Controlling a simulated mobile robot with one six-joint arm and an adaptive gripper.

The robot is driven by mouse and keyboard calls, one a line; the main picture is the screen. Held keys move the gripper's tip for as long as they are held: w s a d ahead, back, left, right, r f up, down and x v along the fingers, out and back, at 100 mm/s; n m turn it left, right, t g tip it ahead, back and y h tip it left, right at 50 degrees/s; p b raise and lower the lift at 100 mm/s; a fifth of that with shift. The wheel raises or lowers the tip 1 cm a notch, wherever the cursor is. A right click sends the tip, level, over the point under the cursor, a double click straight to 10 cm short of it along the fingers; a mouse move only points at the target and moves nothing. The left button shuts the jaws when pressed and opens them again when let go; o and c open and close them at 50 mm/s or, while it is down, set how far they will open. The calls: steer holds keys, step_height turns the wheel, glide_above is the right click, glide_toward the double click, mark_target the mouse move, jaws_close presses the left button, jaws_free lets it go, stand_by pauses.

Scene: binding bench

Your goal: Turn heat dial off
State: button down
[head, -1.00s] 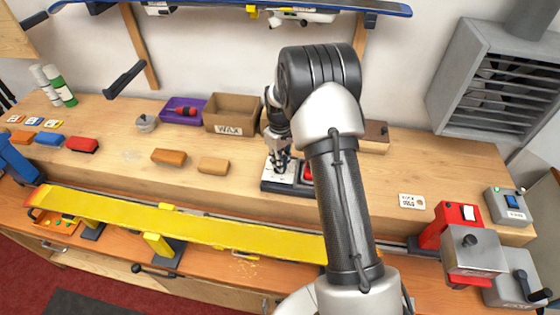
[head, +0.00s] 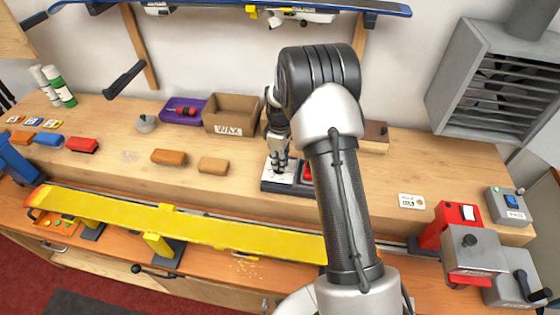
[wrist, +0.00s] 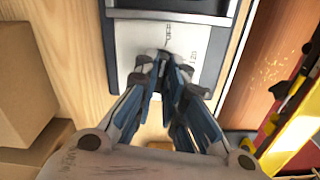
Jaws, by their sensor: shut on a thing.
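The heat control unit has a white face plate (head: 272,181) on a dark base and stands on the bench shelf. In the wrist view its face plate (wrist: 135,37) carries small dark print that I cannot read. My gripper (head: 281,170) points down onto this plate. In the wrist view my gripper (wrist: 161,65) has its fingertips close together over the plate, shut on the heat dial. The dial is almost wholly hidden between the fingers, so its pointer and setting cannot be read.
A red part (head: 307,173) sits on the same base, right of the plate, partly behind my arm. An open wax box (head: 230,128) stands behind. Orange wax blocks (head: 213,165) lie to the left. A yellow ski (head: 180,225) runs along the front.

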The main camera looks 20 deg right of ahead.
steer(key=c, duration=1.7)
jaws_free()
steer(key=shift+r, duration=0.1)
step_height(320, 180, up, 12)
steer(key=shift+f, duration=0.1)
